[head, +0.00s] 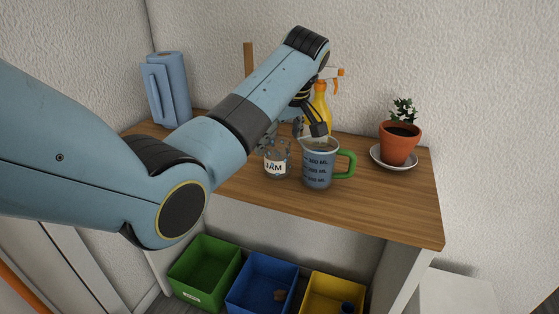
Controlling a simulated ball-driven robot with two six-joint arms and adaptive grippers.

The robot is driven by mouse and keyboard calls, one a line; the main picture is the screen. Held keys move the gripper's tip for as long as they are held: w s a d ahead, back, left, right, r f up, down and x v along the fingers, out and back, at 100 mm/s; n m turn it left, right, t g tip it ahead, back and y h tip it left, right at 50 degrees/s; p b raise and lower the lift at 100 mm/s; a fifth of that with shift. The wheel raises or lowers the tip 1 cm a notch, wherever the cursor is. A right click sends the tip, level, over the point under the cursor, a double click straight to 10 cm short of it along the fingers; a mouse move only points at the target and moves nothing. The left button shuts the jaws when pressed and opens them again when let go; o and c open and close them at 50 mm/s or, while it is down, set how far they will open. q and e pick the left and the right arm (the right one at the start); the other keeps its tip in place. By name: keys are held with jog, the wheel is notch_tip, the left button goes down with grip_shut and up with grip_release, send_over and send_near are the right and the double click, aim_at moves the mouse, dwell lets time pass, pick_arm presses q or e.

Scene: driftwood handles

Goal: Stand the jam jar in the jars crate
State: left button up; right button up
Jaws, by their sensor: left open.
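The jam jar (276,167), a small clear jar with a white label reading JAM, stands upright on the wooden table in the head view, just left of a measuring jug. My left gripper (297,132) is open above and behind the jar and the jug, fingers pointing down. It is partly hidden by its own arm, and I cannot tell whether it touches anything. Three crates are on the floor below: green (192,293), blue (246,300) and yellow (318,305). The green one's small label is unreadable, so I cannot tell which is the jars crate. My right gripper is not in view.
The measuring jug (317,172) with a green handle stands close beside the jar. A yellow spray bottle (321,100) is behind it. A potted plant (399,143) stands on a saucer at right. A blue pitcher (168,90) is at back left. The table's (400,205) front right is clear.

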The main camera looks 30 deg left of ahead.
pick_arm(q)
jog(key=shift+w+a+f, duration=0.1)
jog(key=shift+a+f, duration=0.1)
jog(key=shift+f, duration=0.35)
jog(key=shift+a+f, duration=0.1)
jog(key=shift+f, duration=0.15)
jog(key=x, duration=0.4)
jog(key=shift+w+f+b, duration=0.3)
jog(key=shift+a+f, duration=0.15)
jog(key=shift+f, duration=0.1)
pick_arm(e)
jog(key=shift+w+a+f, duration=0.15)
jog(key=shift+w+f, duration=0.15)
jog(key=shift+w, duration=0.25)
pick_arm(q)
jog(key=shift+c, duration=0.4)
jog(key=shift+c, duration=1)
jog(key=shift+r, duration=0.1)
jog(key=c, duration=1)
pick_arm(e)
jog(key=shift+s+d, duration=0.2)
